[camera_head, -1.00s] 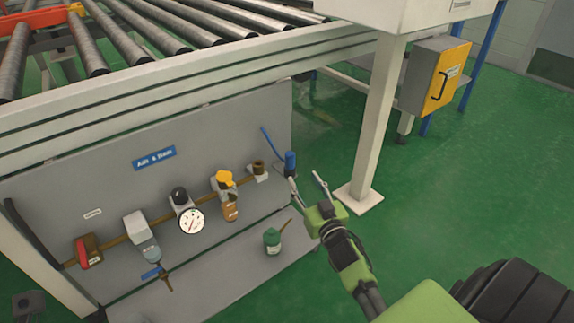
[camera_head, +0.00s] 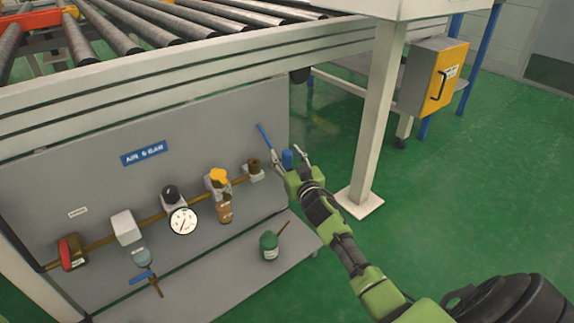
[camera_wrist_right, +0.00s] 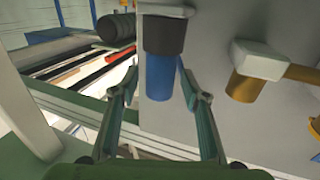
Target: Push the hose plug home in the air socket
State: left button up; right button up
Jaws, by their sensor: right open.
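The hose plug (camera_head: 287,158) is a blue cylinder near the right end of the grey panel, partly hidden behind my right gripper (camera_head: 288,152). In the right wrist view the plug (camera_wrist_right: 161,75) is blue with a dark collar at a pale bracket. My right gripper is open there, its fingers (camera_wrist_right: 156,82) on either side of the plug in the picture, the right finger closer to it. I cannot tell whether they touch. My left gripper is out of view.
A gauge (camera_head: 183,221), a yellow-topped valve (camera_head: 218,180) and other fittings line the pipe left of the socket. A pale post (camera_head: 372,130) rises to the right. Green floor lies open beyond.

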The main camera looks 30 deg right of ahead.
grip_shut()
jog(key=shift+r, duration=0.1)
